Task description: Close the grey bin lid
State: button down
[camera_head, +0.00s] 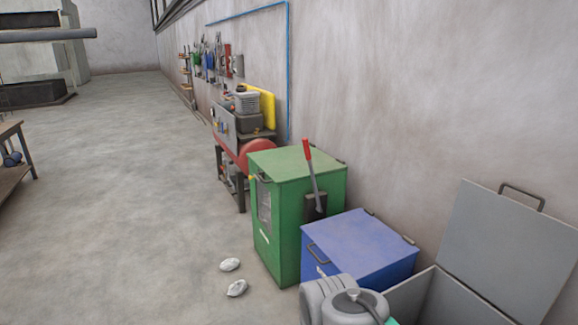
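The grey bin (408,296) stands at the lower right, against the wall, cut off by the bottom edge of the picture. Its grey lid (510,235) is open and stands up, tilted back toward the wall, with a dark bar handle (522,196) at its upper edge. The inside of the bin shows in part. Rounded grey links of my own arm are at the bottom centre, in front of the blue bin and beside the grey bin. My gripper is not in view.
A blue bin (360,246) with a shut lid stands left of the grey bin. Beyond it is a green box (290,166) with a red-handled lever (308,158). Two small whitish lumps (236,288) lie on the floor (130,200). The floor at left is mostly clear.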

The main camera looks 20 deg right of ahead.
aim_at(519, 258)
jog(key=z, duration=0.7)
jog(key=i, duration=0.85)
jog(key=z, duration=0.95)
